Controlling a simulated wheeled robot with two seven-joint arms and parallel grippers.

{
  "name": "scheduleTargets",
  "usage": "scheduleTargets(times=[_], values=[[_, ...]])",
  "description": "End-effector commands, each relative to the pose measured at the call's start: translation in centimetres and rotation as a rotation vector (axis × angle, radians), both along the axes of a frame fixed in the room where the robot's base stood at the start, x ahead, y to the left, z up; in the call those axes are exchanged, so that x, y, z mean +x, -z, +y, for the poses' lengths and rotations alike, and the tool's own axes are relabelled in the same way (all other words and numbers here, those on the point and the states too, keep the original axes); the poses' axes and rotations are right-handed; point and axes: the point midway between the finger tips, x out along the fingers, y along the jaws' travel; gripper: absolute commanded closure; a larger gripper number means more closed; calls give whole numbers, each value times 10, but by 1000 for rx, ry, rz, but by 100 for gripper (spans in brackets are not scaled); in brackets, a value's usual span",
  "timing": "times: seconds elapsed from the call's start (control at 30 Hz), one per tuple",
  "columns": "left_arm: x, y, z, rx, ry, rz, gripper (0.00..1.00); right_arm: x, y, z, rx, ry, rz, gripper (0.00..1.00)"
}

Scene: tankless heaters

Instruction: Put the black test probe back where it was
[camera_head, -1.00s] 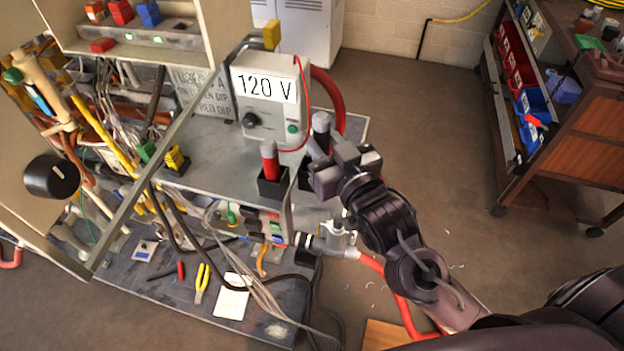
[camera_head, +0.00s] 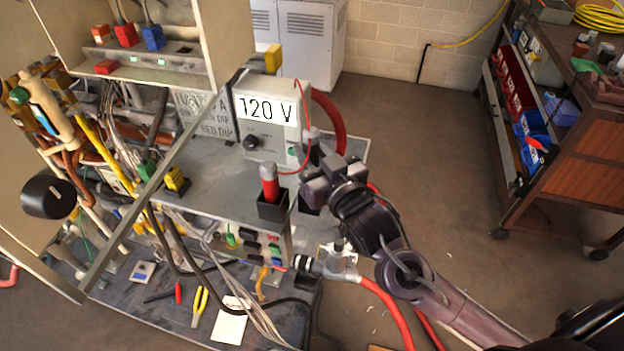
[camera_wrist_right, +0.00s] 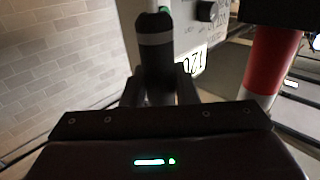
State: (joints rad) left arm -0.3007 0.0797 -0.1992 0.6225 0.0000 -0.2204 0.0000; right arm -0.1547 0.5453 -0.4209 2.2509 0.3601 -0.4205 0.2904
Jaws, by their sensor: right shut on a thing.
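The black test probe (camera_head: 312,142) stands roughly upright in my right gripper (camera_head: 314,168), in front of the right edge of the 120 V meter box (camera_head: 266,110). The right wrist view shows the probe (camera_wrist_right: 157,65), dark with a grey band, between the two fingers. The red probe (camera_head: 269,182) stands in a black holder (camera_head: 271,208) to the left. A second black holder (camera_head: 308,204) is partly hidden below my right gripper; I cannot tell whether the probe's lower end is inside it. My left gripper is not in view.
A grey bench top (camera_head: 215,180) holds the meter. A red hose (camera_head: 330,115) curves behind it and a thin red lead (camera_head: 306,150) hangs close to the probe. An open panel (camera_head: 180,140) stands left. The floor to the right is clear up to a brown cart (camera_head: 585,165).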

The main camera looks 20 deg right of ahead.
Motion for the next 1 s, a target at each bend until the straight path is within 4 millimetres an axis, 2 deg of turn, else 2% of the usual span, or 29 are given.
scheduleTargets(times=[0.1, 0.3, 0.53, 0.97, 1.0], values=[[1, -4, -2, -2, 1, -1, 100, 0, 22, 0, -1, 0, 2, 88], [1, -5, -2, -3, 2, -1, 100, 0, 38, 0, 0, 0, 0, 88], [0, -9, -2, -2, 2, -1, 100, 0, 71, 0, -1, 1, 1, 88], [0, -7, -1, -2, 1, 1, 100, 0, 80, 0, 0, 0, -2, 88], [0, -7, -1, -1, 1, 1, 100, 0, 80, 0, -1, 0, -1, 71]])
